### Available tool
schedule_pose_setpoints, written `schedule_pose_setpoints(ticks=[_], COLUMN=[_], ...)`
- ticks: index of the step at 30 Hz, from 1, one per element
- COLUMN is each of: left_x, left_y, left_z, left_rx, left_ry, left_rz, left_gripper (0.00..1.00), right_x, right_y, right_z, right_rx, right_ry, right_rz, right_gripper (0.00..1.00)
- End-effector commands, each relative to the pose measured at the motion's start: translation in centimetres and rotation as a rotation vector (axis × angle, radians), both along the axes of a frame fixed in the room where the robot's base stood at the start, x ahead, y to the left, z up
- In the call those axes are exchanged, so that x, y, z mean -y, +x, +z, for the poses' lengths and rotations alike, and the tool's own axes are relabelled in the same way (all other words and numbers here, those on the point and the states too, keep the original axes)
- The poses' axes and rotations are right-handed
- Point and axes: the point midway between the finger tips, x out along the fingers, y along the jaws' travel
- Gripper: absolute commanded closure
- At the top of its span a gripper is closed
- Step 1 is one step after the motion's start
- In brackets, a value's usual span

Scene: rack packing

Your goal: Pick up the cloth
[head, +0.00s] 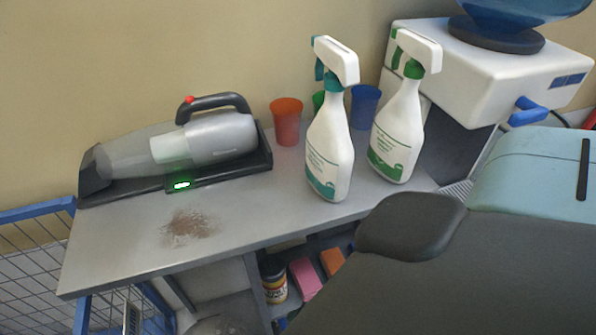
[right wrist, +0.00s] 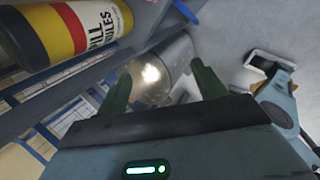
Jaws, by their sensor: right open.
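I cannot make out a cloth for certain. In the head view a pink block-like item (head: 305,278) and an orange one (head: 332,262) sit on the shelf under the counter; whether either is folded cloth or a sponge I cannot tell. In the right wrist view my right gripper (right wrist: 162,87) is open, its two dark green fingers apart. Nothing is visibly held between them. A shiny rounded object (right wrist: 150,75) shows beyond the fingers. My right gripper's fingers are not visible in the head view, where my arm covers the lower right. My left gripper is in neither view.
A spill granules container (right wrist: 75,30) is close at upper left in the wrist view. On the counter (head: 110,255) are a handheld vacuum (head: 215,140), two spray bottles (head: 330,150) (head: 398,135), cups (head: 286,122) and a brown spill (head: 190,228). A blue wire basket (head: 35,265) stands left.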

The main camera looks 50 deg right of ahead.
Motion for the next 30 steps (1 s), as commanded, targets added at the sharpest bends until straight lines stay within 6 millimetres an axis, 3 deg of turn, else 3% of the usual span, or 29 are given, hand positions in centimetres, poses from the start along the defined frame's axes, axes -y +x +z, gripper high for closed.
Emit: schedule_pose_setpoints(ticks=[1, 3, 9, 12, 20, 30], left_x=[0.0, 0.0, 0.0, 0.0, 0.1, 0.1], left_y=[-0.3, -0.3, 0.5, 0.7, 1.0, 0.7], left_z=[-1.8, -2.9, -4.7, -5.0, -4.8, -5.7], left_rx=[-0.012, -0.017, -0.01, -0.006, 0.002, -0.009], left_ry=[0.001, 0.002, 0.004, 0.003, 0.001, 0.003], left_rz=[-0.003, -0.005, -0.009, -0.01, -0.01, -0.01], left_gripper=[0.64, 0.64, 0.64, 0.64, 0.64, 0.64], right_x=[1.4, 3.3, 7.6, 8.9, 9.4, 10.0], right_y=[1.2, 2.7, 5.5, 6.2, 6.6, 7.8], right_z=[-1.3, -1.6, -1.4, -1.1, -0.9, -3.1], right_rx=[0.008, 0.01, -0.012, -0.024, -0.031, -0.032], right_ry=[-0.104, -0.243, -0.54, -0.617, -0.654, -0.651], right_rz=[0.101, 0.23, 0.469, 0.523, 0.551, 0.549], right_gripper=[0.31, 0.31, 0.31, 0.31, 0.31, 0.31])
